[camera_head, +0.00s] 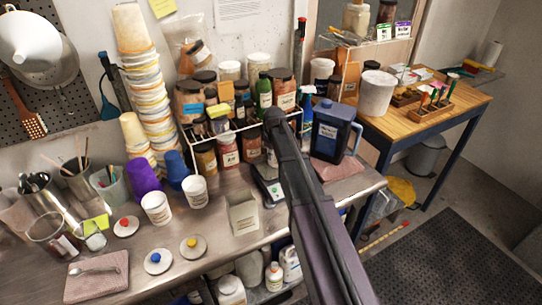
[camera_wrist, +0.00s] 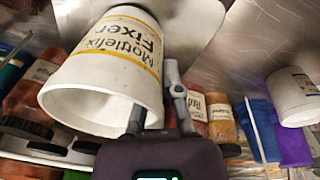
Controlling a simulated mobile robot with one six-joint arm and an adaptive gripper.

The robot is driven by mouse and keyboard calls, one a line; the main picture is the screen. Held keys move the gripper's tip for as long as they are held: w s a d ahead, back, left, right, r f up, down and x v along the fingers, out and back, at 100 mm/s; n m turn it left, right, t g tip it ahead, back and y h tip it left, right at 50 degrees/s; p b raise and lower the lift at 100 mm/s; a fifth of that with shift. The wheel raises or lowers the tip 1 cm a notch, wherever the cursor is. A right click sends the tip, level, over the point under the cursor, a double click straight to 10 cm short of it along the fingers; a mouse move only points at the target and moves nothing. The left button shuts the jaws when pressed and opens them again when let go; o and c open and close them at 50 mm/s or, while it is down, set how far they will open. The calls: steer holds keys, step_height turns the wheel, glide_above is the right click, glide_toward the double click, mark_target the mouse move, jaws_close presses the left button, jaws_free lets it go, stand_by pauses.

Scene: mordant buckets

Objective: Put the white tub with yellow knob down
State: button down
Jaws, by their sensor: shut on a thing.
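A white tub (camera_wrist: 90,85) fills the upper left of the wrist view, which is upside down, so its open mouth points down there. Its yellow-banded label reads "Mottlefix Fixer". My gripper (camera_wrist: 156,95) is shut on the tub's wall near the rim, with one finger at the mouth and the other outside. I see no lid on it. A lid with a yellow knob (camera_head: 194,246) lies flat on the steel bench (camera_head: 215,268).
Two white tubs (camera_head: 157,207) (camera_head: 195,190) stand beside purple (camera_head: 145,176) and blue (camera_head: 177,168) cups. Lids with red (camera_head: 125,226) and blue (camera_head: 157,261) knobs lie left. Jars crowd the back.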

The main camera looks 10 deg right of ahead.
steer(key=shift+f, duration=0.15)
steer(key=c, duration=0.8)
jaws_free()
steer(key=shift+r, duration=0.2)
step_height(320, 180, up, 12)
steer(key=s+p, duration=0.1)
steer(key=p, duration=1.1)
steer(key=shift+s, duration=0.25)
steer(key=s+d+m+g, duration=0.1)
steer(key=s+m, duration=0.7)
steer(key=s, duration=1.7)
steer(key=shift+s+d+f, duration=0.15)
steer(key=shift+s+d, duration=0.05)
steer(key=shift+d, duration=0.1)
